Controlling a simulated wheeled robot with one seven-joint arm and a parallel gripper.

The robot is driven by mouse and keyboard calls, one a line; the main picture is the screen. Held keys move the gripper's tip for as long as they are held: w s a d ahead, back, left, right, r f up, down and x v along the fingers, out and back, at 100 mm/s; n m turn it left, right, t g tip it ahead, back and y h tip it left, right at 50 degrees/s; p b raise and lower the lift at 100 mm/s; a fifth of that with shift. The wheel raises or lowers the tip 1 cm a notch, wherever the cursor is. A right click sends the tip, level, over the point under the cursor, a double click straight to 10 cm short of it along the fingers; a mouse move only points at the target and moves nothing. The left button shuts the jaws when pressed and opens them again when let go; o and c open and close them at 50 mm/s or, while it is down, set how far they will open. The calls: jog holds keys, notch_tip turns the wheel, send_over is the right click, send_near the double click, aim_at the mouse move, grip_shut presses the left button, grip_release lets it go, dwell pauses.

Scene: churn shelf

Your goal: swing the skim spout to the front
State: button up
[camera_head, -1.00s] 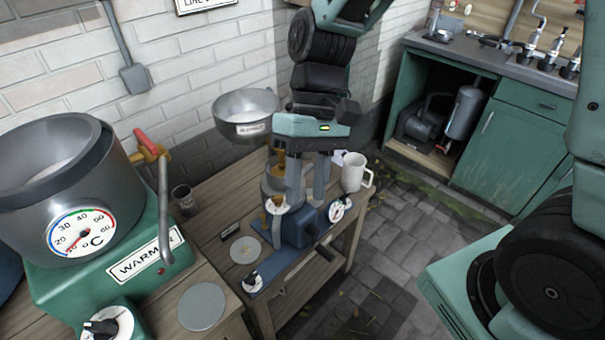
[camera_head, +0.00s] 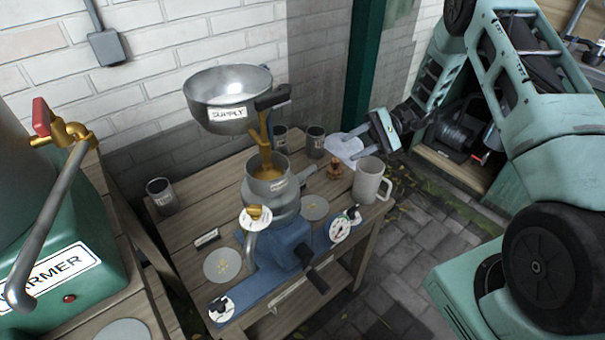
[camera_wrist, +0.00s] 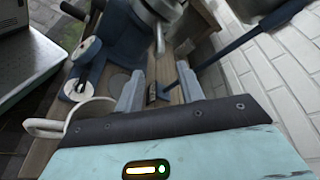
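The separator stands on the bench with a blue base (camera_head: 285,245) and a grey bowl (camera_head: 268,185) on top. A grey bent tube (camera_head: 250,248) curves down from its left front, below a small round cap. A grey spout also shows in the wrist view (camera_wrist: 160,38). I cannot tell which of these is the skim spout, as no lettering on them is readable. My gripper (camera_head: 360,137) is to the right of the separator, behind the mug, apart from both. Its fingers are spread and empty in the wrist view (camera_wrist: 160,92).
A bowl marked SUPPLY (camera_head: 228,95) hangs above, with a golden tap (camera_head: 265,140) over the separator. A white mug (camera_head: 368,182) stands near my gripper. Dark cups (camera_head: 315,142) stand behind. A crank handle (camera_head: 316,280) sticks out in front. The green warmer (camera_head: 75,235) is at left.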

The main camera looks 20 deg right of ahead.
aim_at(301, 175)
jog(key=p+x, duration=0.2)
jog(key=x, duration=1.3)
jog(key=shift+s+a+f, duration=0.1)
jog(key=shift+a, duration=0.3)
grip_shut()
